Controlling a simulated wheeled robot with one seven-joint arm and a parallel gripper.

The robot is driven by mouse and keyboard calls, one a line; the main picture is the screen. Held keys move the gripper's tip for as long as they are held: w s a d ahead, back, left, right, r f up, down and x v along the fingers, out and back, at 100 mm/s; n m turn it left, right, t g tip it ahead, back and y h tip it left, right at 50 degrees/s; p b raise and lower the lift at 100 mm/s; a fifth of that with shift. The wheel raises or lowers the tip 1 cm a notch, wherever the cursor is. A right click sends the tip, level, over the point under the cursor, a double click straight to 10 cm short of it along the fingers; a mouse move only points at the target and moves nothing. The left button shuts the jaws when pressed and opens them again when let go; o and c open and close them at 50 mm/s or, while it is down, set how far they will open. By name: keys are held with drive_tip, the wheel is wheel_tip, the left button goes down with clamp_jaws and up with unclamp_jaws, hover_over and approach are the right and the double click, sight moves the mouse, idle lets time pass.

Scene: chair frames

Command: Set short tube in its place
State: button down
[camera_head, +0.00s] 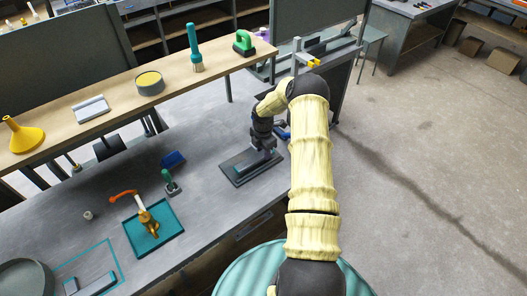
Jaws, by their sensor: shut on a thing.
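My gripper (266,148) points down over a dark rectangular fixture (238,177) on the grey workbench. It is shut on a small piece, which I take to be the short tube. The piece is mostly hidden by the fingers and too small to make out clearly. I cannot tell whether it touches the fixture. A bluish bar (247,176) lies along the fixture, below the gripper. A small blue part (284,133) shows just beyond the gripper, partly behind my arm.
A teal tray (134,237) with an orange-handled tool, a small green-topped item (170,183) and a blue block (173,159) stand to the left. Grey bars (92,285) lie near a teal outline at lower left. A raised wooden shelf (120,92) with several items runs behind.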

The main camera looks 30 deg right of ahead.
drive_tip(key=shift+r, duration=0.6)
drive_tip(key=shift+f, duration=0.15)
idle(1.0)
drive_tip(key=shift+f+b, duration=0.75)
drive_tip(key=shift+f, duration=0.2)
drive_tip(key=shift+r, duration=0.4)
drive_tip(key=shift+r+p, duration=0.6)
drive_tip(key=shift+r, duration=0.05)
drive_tip(key=c, duration=0.5)
unclamp_jaws()
